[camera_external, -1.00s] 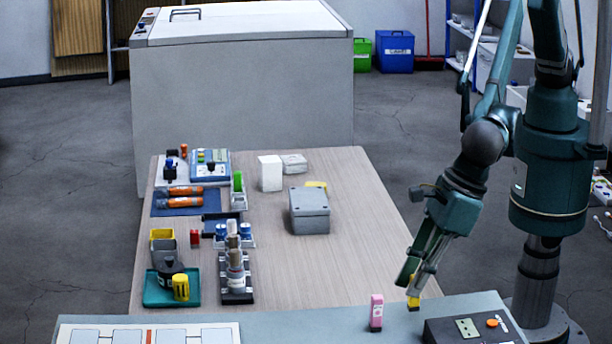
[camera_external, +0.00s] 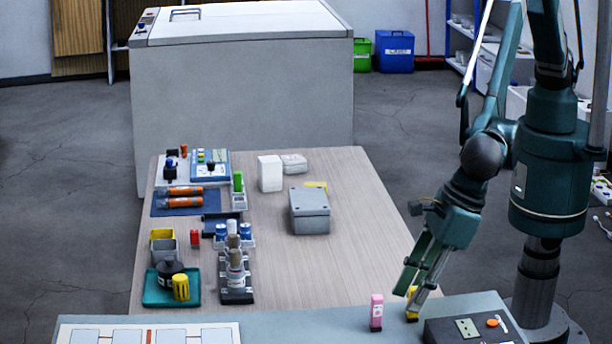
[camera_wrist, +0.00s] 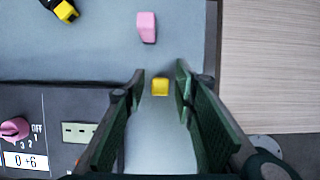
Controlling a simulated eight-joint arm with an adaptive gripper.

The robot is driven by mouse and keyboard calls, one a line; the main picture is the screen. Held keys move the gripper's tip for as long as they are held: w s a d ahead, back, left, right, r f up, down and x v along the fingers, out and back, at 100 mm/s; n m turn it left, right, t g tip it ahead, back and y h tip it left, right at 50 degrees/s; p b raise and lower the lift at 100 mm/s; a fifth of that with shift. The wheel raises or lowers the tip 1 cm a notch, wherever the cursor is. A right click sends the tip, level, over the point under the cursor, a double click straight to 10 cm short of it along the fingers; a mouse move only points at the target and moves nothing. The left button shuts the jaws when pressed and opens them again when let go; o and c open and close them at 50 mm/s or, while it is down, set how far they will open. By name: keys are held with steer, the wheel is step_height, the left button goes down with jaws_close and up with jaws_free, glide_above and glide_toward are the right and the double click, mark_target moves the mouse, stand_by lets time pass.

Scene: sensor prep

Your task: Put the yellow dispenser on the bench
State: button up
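The small yellow dispenser (camera_external: 412,304) stands on the grey-blue surface (camera_external: 280,325) at the front, beside a pink block-like item (camera_external: 376,312). My gripper (camera_external: 419,290) is right at the dispenser, pointing down at a tilt, and partly hides it. In the wrist view the dispenser (camera_wrist: 160,87) shows between the two open fingers (camera_wrist: 160,76), with a visible gap on each side. The wooden bench top (camera_external: 330,265) lies behind the grey-blue surface.
A dark control box (camera_external: 470,331) with a knob stands close to the right. A black and yellow item (camera_wrist: 63,10) shows in the wrist view. A grey box (camera_external: 310,212) and a white block (camera_external: 270,174) stand on the wood. The wood's front right is clear.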

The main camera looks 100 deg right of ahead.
steer(key=shift+r, duration=0.1)
steer(key=p+v, duration=0.1)
steer(key=v, duration=1.1)
steer(key=shift+s, duration=0.1)
stand_by(0.6)
steer(key=shift+r, duration=0.1)
stand_by(0.3)
